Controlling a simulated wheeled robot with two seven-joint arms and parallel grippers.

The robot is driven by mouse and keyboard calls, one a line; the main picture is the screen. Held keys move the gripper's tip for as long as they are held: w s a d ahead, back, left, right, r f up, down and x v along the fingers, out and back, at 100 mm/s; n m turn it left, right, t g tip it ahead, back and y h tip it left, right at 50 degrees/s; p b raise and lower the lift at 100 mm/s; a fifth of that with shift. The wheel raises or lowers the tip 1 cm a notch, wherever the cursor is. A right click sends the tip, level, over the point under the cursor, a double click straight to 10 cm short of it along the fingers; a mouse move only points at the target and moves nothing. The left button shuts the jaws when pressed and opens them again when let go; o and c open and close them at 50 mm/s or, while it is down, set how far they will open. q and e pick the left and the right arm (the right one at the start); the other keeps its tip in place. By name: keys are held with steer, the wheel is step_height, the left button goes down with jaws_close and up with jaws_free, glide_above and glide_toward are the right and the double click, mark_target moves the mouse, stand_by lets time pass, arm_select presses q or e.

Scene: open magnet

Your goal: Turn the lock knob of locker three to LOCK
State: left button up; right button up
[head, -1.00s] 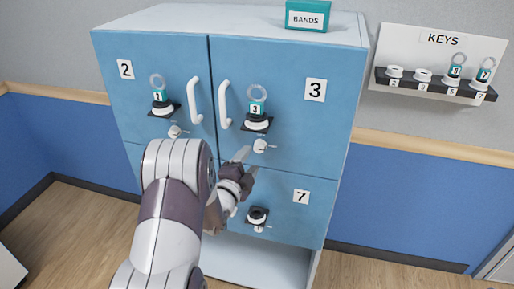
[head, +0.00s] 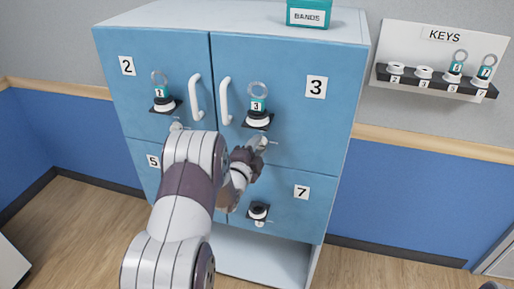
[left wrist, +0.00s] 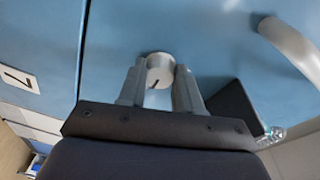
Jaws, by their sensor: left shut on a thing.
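Locker three (head: 310,135) is the upper right blue door, marked with a 3. Its small round lock knob (left wrist: 159,70) is pale grey with a short dark mark on its face, seen in the left wrist view. My left gripper (left wrist: 159,88) is shut on this knob, one finger on each side. In the head view the left gripper (head: 258,149) is at the knob below the black key holder (head: 258,122), and the hand mostly hides the knob. A key with a teal tag 3 (head: 257,103) stands in that holder. My right gripper is out of view.
A white door handle (head: 226,101) is left of the holder. Locker two (head: 140,95) is on the left, locker seven (head: 285,210) below. A KEYS rack (head: 435,82) hangs on the right wall. A teal BANDS box (head: 309,13) is on top.

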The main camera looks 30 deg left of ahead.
arm_select(q)
steer(key=shift+f, duration=0.1)
steer(key=n+b, duration=0.3)
steer(key=shift+f, duration=0.25)
steer(key=n+b, duration=0.4)
steer(key=n, duration=0.1)
steer(key=shift+f+n+t+y, duration=0.1)
steer(key=shift+n+t+y, duration=0.2)
steer(key=shift+t+y, duration=0.1)
steer(key=n+y+b, duration=0.1)
steer(key=n+b, duration=0.3)
steer(key=n, duration=0.2)
steer(key=shift+d, duration=0.15)
steer(key=shift+d+n+y+b, duration=0.1)
steer(key=shift+n+y+b, duration=0.3)
steer(key=shift+n+b, duration=1.3)
steer(key=shift+n+p, duration=0.55)
steer(key=shift+n, duration=0.25)
steer(key=o, duration=1)
steer(key=shift+r, duration=0.2)
steer(key=shift+o, duration=0.2)
